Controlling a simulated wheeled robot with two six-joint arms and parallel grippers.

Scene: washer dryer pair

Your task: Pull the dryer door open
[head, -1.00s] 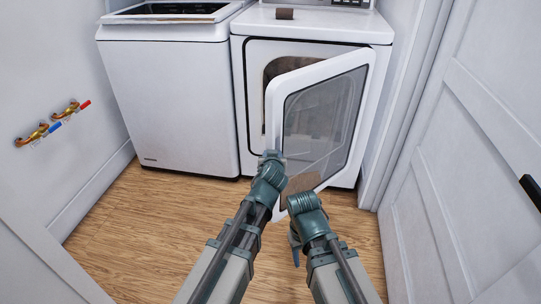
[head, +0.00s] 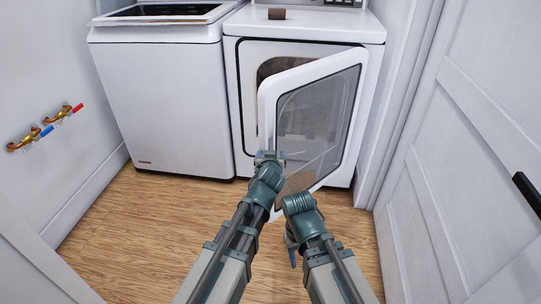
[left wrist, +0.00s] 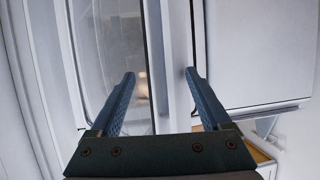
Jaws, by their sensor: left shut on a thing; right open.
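The white dryer (head: 301,26) stands at the back right. Its door (head: 264,105), a white frame around a dark glass pane (head: 318,115), is partly open, with its free edge swung toward me and its hinge side at the right. My left gripper (head: 269,157) is at the free edge, low on the door. In the left wrist view the door edge (left wrist: 168,65) lies between its two blue fingers (left wrist: 160,82), and it is shut on that edge. My right gripper (head: 292,254) is open and empty, below and in front of the door; its fingers are mostly hidden by its wrist.
A white washer (head: 165,100) stands left of the dryer. Taps (head: 40,130) are on the left wall. A white panelled door (head: 470,150) with a black handle is at the right. The wooden floor (head: 130,225) is clear at left.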

